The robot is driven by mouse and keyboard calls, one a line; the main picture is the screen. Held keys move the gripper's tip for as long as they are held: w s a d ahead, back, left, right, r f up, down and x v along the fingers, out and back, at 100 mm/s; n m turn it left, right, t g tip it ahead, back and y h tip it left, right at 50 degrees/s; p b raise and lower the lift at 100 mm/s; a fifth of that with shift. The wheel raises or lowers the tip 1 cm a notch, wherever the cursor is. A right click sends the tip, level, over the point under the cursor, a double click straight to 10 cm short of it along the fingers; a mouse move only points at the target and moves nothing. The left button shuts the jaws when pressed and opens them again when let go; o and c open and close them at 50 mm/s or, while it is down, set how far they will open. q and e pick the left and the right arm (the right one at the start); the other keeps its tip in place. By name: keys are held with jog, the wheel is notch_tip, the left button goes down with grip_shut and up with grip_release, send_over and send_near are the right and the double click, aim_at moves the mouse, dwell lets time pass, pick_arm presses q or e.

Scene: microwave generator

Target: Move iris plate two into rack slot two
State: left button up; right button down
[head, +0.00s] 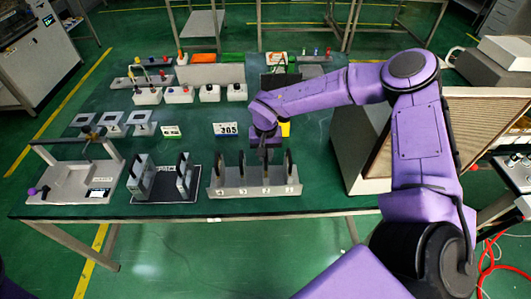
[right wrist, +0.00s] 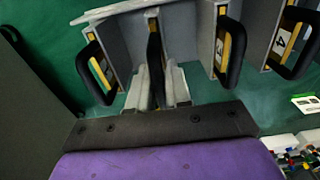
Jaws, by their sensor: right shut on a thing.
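The rack (head: 253,189) is a grey holder at the table's front, with several dark upright plates in its slots. My right gripper (head: 265,150) is over the third plate from the left. In the right wrist view its pale fingers (right wrist: 158,88) are shut on a dark plate (right wrist: 154,50), seen edge-on, which I take as iris plate two. It stands upright between rack dividers, beside plates marked 3 (right wrist: 221,60) and 4 (right wrist: 285,40). Another looped plate (right wrist: 100,70) is on its other side. Whether the held plate touches the slot bottom is hidden. My left gripper is out of view.
A two-sided grey stand (head: 163,183) on a black base is left of the rack, and a white fixture (head: 75,180) is farther left. A large grey box (head: 355,145) is close on the right.

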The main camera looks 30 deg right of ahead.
jog(key=shift+f+b, duration=0.6)
jog(key=shift+f, duration=0.45)
jog(key=c, duration=1)
grip_release()
